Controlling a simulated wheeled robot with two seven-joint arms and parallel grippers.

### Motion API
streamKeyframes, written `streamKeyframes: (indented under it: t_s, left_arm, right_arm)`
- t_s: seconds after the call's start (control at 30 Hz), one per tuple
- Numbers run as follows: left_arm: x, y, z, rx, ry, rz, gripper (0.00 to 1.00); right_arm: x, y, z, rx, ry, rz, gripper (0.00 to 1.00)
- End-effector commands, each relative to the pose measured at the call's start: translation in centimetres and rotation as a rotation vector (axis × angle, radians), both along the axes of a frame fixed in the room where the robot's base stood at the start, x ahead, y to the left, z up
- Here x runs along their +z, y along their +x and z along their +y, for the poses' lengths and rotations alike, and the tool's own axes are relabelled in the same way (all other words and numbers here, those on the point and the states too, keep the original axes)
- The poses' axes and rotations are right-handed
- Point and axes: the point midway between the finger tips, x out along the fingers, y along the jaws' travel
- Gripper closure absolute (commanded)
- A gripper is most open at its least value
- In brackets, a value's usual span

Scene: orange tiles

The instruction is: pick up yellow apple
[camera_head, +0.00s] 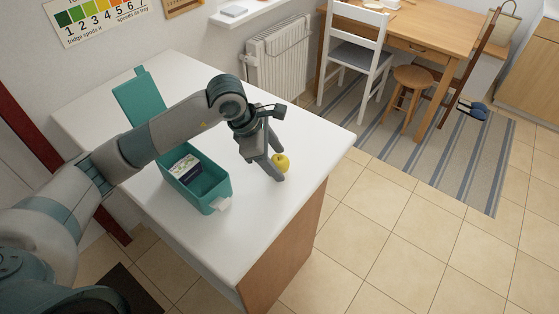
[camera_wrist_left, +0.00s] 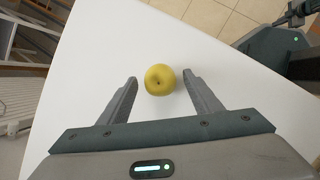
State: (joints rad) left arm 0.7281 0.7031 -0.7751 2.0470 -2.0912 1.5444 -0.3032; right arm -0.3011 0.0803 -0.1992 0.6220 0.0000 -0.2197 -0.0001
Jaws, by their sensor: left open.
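A yellow apple (camera_head: 281,162) sits on the white worktop near its right edge in the head view. In the left wrist view the apple (camera_wrist_left: 160,79) lies between the line of the two fingertips, slightly beyond them. My left gripper (camera_head: 264,172) is open, its fingers pointing down at the worktop beside the apple. One finger partly overlaps the apple in the head view. The open fingers also show in the left wrist view (camera_wrist_left: 159,84), one on each side of the apple with gaps.
A teal box (camera_head: 219,192) with its lid open and a dark packet (camera_head: 186,170) inside stands left of the gripper on the white worktop (camera_head: 252,238). A white radiator (camera_head: 279,60), chair, stool and wooden table stand beyond. The worktop's right corner is clear.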

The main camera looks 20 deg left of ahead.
Motion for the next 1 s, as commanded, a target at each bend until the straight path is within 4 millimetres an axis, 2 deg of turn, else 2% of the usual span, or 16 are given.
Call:
streamKeyframes:
  t_s: [0.5, 0.57, 0.7, 1.0]
  left_arm:
    - [-0.21, 0.04, -0.05, -0.001, 0.000, -0.001, 0.41]
    - [-0.20, 0.03, -0.05, -0.001, 0.000, -0.001, 0.53]
    - [-0.20, 0.03, -0.05, -0.001, 0.000, -0.001, 0.86]
    - [-0.10, 0.05, -0.05, -0.001, 0.000, -0.001, 0.86]
  right_arm:
    - [0.02, -0.05, 0.02, 0.000, 0.000, 0.002, 1.00]
    - [0.02, -0.04, 0.04, 0.000, 0.000, 0.002, 1.00]
    - [0.02, -0.02, 0.10, 0.000, 0.001, 0.001, 1.00]
    - [0.06, 0.00, 0.12, 0.000, 0.001, 0.000, 1.00]
